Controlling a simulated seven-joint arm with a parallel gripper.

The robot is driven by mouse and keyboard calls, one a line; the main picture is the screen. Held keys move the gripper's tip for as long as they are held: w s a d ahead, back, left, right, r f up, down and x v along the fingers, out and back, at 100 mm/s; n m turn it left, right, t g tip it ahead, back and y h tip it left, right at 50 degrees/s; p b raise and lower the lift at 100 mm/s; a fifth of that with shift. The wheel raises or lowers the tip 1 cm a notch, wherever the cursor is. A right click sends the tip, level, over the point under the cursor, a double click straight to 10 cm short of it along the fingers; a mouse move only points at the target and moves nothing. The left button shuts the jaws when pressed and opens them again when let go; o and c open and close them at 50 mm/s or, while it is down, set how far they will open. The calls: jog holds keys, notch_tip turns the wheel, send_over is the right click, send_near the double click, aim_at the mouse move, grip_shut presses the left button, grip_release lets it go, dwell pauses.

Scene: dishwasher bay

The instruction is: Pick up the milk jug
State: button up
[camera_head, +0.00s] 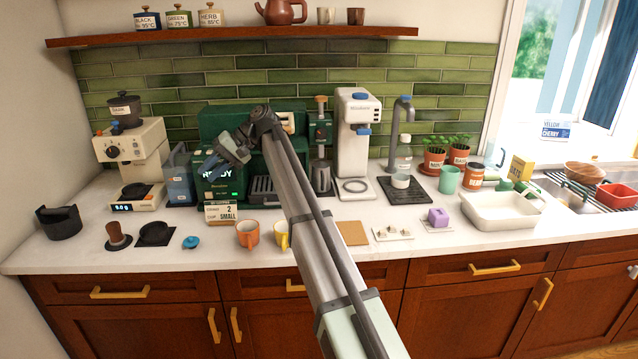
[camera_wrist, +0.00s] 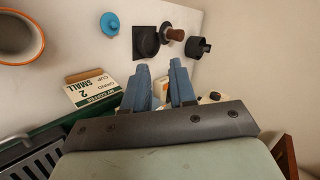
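A dark metal jug (camera_head: 321,179) stands on the counter at the right side of the green coffee machine (camera_head: 226,118); it looks like the milk jug, but it is small and I cannot be sure. My gripper (camera_head: 210,163) is in front of the left part of the machine, left of and apart from that jug. In the wrist view its two blue fingers (camera_wrist: 161,72) stand apart with a gap and nothing visible between them. The jug does not show in the wrist view.
An order card (camera_head: 220,212), orange cup (camera_head: 247,234), yellow mug (camera_head: 281,236) and blue lid (camera_head: 191,242) are near the front. A grinder (camera_head: 133,155) and blue water container (camera_head: 180,180) stand left; a white dispenser (camera_head: 355,140) stands right. A shelf (camera_head: 230,36) runs above.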

jog(key=w+d+f+m+t+y, duration=0.1)
jog(key=w+d+f+m, duration=0.3)
jog(key=d, duration=0.9)
jog(key=w+d+m+t+y, duration=0.1)
jog(key=w+d+m+y, duration=0.15)
jog(key=d+m, duration=0.7)
jog(key=w+d+f+m, duration=0.2)
jog(key=w+d, duration=0.1)
jog(key=d, duration=1.4)
jog(key=m+t, duration=0.3)
jog(key=m, duration=0.5)
send_near(323, 187)
jog(key=d+r, duration=0.3)
jog(key=r, duration=0.1)
jog(key=shift+w+f+m, duration=0.1)
jog(key=shift+f+m, duration=0.1)
jog(key=shift+m, duration=0.05)
jog(key=x, duration=0.8)
jog(key=shift+a+f, duration=0.15)
jog(key=shift+f, duration=0.1)
jog(key=shift+h, duration=0.25)
jog(key=shift+x, duration=2.6)
jog(key=shift+f, duration=0.2)
jog(key=shift+c, duration=0.4)
grip_shut()
